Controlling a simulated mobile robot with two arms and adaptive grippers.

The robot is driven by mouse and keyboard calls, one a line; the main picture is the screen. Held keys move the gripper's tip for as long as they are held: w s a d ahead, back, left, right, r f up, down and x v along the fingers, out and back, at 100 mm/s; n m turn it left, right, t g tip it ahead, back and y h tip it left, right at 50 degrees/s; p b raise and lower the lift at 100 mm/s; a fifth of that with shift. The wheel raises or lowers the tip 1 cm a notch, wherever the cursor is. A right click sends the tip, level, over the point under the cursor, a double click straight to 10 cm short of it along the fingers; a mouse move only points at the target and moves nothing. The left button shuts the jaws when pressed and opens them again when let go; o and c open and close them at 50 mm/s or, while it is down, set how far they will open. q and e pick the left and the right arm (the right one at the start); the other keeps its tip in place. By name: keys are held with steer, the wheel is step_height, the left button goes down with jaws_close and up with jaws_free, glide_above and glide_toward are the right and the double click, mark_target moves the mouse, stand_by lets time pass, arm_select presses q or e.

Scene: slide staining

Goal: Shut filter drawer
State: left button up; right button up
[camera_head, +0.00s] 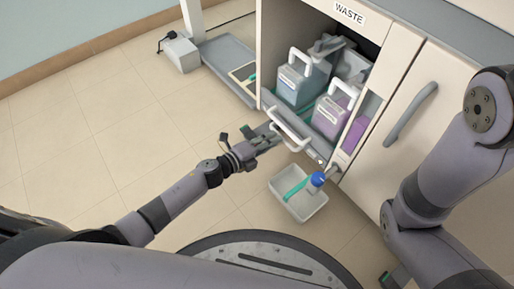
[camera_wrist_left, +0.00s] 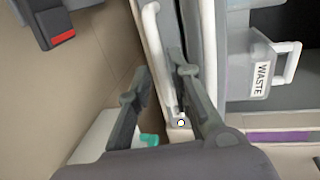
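The drawer (camera_head: 322,158) stands pulled out at the foot of the cabinet under the WASTE label, with a white bar handle (camera_head: 287,124) on its grey front. Jugs with white handles stand behind that front. My left gripper (camera_head: 272,134) is at the handle, low in front of the cabinet. In the left wrist view my left gripper (camera_wrist_left: 158,85) has its fingers spread, and the white handle (camera_wrist_left: 151,40) runs between them, nearer the right finger. Whether it touches that finger is unclear.
A white bin (camera_head: 312,207) with a teal item and a blue-capped item sits on the floor just below the drawer. A closed cabinet door (camera_head: 428,118) is to the right. A grey tray (camera_head: 222,50) is at the left.

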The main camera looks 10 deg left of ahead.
arm_select(q)
steer(key=v, duration=0.7)
stand_by(0.3)
